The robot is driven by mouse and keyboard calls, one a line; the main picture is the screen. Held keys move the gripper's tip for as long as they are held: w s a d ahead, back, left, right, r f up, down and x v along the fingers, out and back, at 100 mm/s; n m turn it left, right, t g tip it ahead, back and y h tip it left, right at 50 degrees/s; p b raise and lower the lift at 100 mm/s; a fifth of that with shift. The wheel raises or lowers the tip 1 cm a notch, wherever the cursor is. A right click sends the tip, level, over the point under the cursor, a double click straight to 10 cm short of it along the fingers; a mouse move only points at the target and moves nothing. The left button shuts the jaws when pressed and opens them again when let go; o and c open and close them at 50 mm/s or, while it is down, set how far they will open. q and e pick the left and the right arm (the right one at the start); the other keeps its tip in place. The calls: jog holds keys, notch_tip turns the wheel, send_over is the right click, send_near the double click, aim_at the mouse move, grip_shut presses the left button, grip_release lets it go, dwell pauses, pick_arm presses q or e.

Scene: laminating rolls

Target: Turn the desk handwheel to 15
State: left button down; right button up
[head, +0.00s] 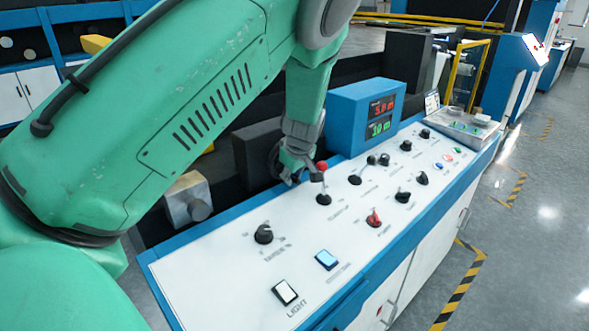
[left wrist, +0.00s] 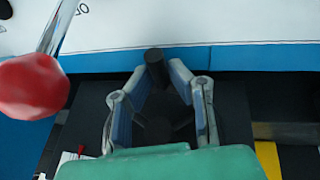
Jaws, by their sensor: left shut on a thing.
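The desk handwheel (head: 275,160) is dark and sits at the back edge of the desk, on a dark block, mostly hidden behind my gripper. In the left wrist view its dark knob (left wrist: 155,68) stands between the fingers, with a dark round shape below. My left gripper (head: 294,173) reaches down from above and is shut on the handwheel knob; the fingers also show in the left wrist view (left wrist: 158,82). A blue display box (head: 372,115) stands just right of it, with a red number above a green one, both too small to read surely. My right gripper is out of view.
A red-tipped lever (head: 322,180) stands close beside the gripper, its red ball (left wrist: 33,87) large in the left wrist view. The white desk panel (head: 210,275) carries several black knobs, a red switch (head: 374,218) and lit buttons. Open floor lies to the right.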

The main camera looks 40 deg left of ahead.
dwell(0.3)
pick_arm(q)
jog(key=c, duration=1.5)
grip_release()
jog(key=shift+d, duration=0.1)
jog(key=v, duration=1.2)
jog(key=shift+w+d, duration=0.1)
